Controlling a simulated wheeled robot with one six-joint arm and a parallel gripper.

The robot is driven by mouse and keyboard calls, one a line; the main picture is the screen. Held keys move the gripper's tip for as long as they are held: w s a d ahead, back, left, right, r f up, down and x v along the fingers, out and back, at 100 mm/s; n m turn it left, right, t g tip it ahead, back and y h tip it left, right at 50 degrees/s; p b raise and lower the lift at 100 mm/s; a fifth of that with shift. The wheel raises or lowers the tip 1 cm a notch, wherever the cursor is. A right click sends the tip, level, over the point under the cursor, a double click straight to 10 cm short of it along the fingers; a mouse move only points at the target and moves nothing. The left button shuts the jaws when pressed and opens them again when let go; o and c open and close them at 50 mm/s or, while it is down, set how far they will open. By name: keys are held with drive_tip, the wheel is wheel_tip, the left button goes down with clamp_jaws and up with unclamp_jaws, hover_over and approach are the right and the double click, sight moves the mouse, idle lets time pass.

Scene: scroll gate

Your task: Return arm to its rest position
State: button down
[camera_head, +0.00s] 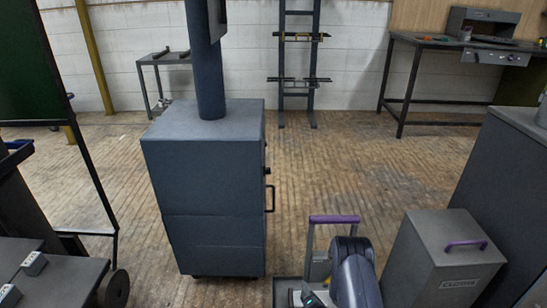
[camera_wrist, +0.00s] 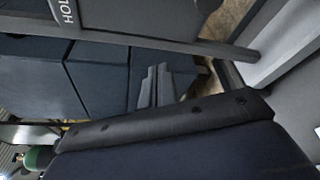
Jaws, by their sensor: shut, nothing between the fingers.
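My gripper (camera_wrist: 157,86) shows in the wrist view as two narrow grey fingers side by side. They are shut with nothing between them. Beyond the fingers are large dark blue-grey panels (camera_wrist: 95,75). A grey panel (camera_wrist: 110,15) with partly cut-off white lettering lies along the top of the wrist view. The gripper fingers cannot be made out in the head view.
A tall blue-grey cabinet (camera_head: 205,190) with a column on top stands left of centre. A purple-handled frame (camera_head: 334,219) and a grey box (camera_head: 440,265) with a purple handle stand at lower right. A workbench (camera_head: 440,42) is at the back right. The wooden floor (camera_head: 350,160) between is clear.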

drive_tip(key=s+d+r+y+p, duration=0.1)
drive_tip(key=s+r, duration=0.2)
drive_tip(key=s, duration=0.4)
drive_tip(key=shift+s+d+n+p, duration=0.2)
drive_tip(key=shift+d+n+p, duration=0.2)
